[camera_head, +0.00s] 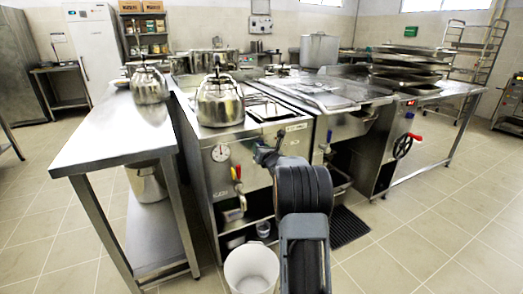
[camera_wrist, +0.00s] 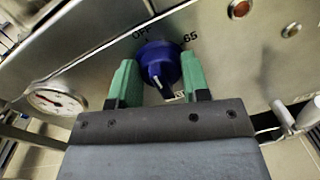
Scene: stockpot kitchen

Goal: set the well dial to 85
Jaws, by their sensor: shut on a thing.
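The well dial is a round blue knob (camera_wrist: 160,64) on a steel front panel in the wrist view. "OFF" is printed above it and "65" at its upper right. Another label at its lower right is partly hidden and I cannot read it. A white mark on the dial's face points downward in the picture. My gripper (camera_wrist: 160,84) has one green finger on each side of the dial and is shut on it. In the head view my arm hides the dial, and the gripper's end (camera_head: 267,153) is at the cooker's front panel.
A round gauge (camera_wrist: 57,102) is left of the dial, and a red lamp (camera_wrist: 239,9) is at upper right. In the head view, a kettle (camera_head: 220,103) stands on the cooker, a steel table (camera_head: 105,135) is at left, and a white bucket (camera_head: 251,271) is on the floor beside my arm.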

